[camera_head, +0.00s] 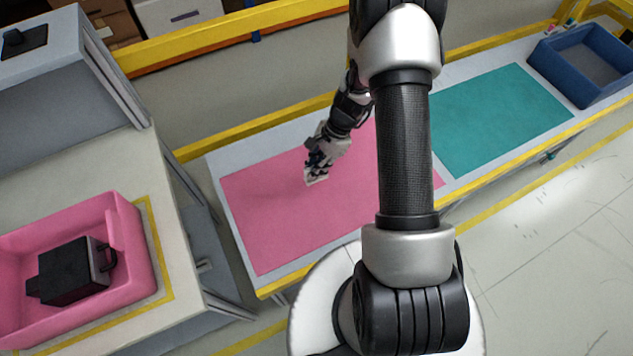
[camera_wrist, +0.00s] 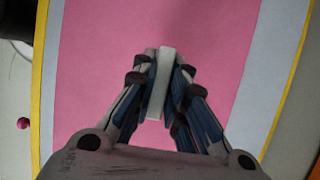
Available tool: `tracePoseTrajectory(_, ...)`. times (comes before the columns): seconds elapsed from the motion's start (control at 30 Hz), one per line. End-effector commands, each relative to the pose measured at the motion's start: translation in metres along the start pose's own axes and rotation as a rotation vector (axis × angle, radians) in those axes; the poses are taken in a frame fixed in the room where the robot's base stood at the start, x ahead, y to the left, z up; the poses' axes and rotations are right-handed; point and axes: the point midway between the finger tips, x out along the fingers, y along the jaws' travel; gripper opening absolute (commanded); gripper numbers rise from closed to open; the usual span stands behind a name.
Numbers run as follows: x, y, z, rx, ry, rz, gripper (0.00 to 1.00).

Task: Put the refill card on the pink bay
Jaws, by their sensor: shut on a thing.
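The refill card (camera_wrist: 161,82) is a thin white piece seen on edge between my fingers in the wrist view. My gripper (camera_wrist: 158,75) is shut on it. In the head view my gripper (camera_head: 318,168) is over the left half of the pink bay (camera_head: 265,215), with the white card (camera_head: 317,179) at its fingertips. The pink bay (camera_wrist: 210,40) fills most of the wrist view behind the card. I cannot tell whether the card touches the bay's surface.
A teal bay (camera_head: 495,115) and a blue bin (camera_head: 585,65) lie to the right on the same bench. A pink tray (camera_head: 130,245) with a black module (camera_head: 70,275) stands on the left table. Yellow rails (camera_head: 240,125) run behind the bench. The pink bay's left part is clear.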

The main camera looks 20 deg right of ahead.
Motion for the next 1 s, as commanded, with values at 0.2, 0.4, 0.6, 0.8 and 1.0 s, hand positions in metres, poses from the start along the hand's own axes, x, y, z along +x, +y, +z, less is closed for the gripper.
tracePoseTrajectory(0.2,0.024,-0.001,-0.01,-0.001,0.0,0.0,0.0)
tracePoseTrajectory(0.4,0.043,0.001,-0.018,-0.002,0.0,0.002,0.0)
tracePoseTrajectory(0.6,0.064,0.0,-0.026,-0.003,0.0,0.001,0.0)
tracePoseTrajectory(0.8,0.063,0.0,-0.026,-0.003,0.0,0.0,0.0)
tracePoseTrajectory(1.0,0.065,0.0,-0.027,-0.003,0.0,0.0,0.17)
